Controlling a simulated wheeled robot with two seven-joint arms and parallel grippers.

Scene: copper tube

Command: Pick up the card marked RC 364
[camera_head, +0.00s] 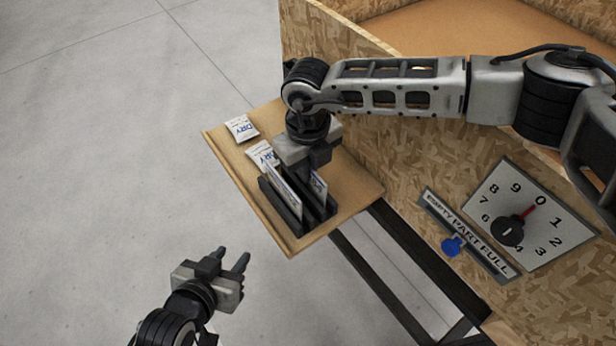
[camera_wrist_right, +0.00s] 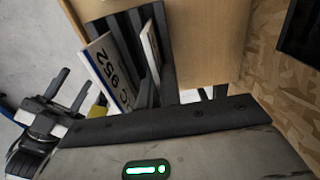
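Two white cards stand in a black slotted holder (camera_head: 292,222) on a wooden shelf. The right card (camera_head: 319,187) shows only a small printed part in the head view and is nearly edge-on in the right wrist view (camera_wrist_right: 150,47). I cannot read RC 364 on either. My right gripper (camera_head: 317,166) points down over the right card. Its fingertips are hidden, so its grip is unclear. My left gripper (camera_head: 234,262) is open and empty, away from the shelf.
Two white DRY packets (camera_head: 241,128) (camera_head: 262,156) lie on the shelf (camera_head: 225,148) behind the holder. A chipboard wall (camera_head: 400,165) rises right of the shelf, with a dial (camera_head: 510,230) and a blue-knobbed slider (camera_head: 453,246). Open floor lies left.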

